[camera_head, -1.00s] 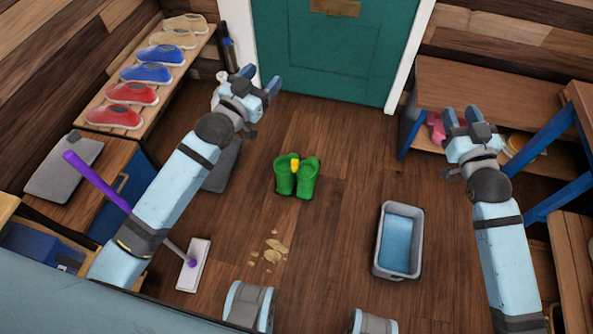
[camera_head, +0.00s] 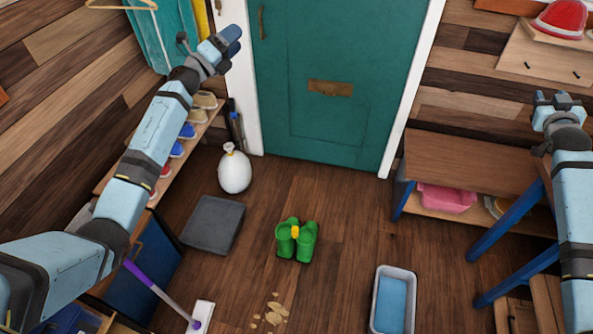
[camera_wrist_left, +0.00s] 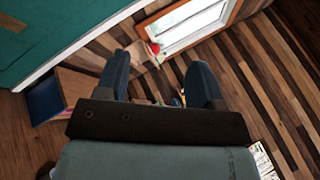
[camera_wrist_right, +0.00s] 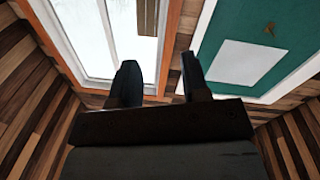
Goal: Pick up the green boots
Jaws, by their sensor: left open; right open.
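The green boots (camera_head: 297,241) stand upright side by side on the wooden floor in the head view, with a small yellow patch between them at the top. My left gripper (camera_head: 229,42) is open and empty, raised at the upper left, well away from the boots. Its two fingers also show apart in the left wrist view (camera_wrist_left: 165,80). My right gripper (camera_head: 557,99) is open and empty, raised at the right side; its fingers show apart in the right wrist view (camera_wrist_right: 161,80). Neither wrist view shows the boots.
A grey mat (camera_head: 213,225) and a tied white bag (camera_head: 235,172) lie left of the boots. A grey tub (camera_head: 393,273) with blue inside stands to the right. A mop head (camera_head: 201,316) and tan spots (camera_head: 271,314) are in front. A bench (camera_head: 472,165) stands right; the teal door (camera_head: 315,120) is behind.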

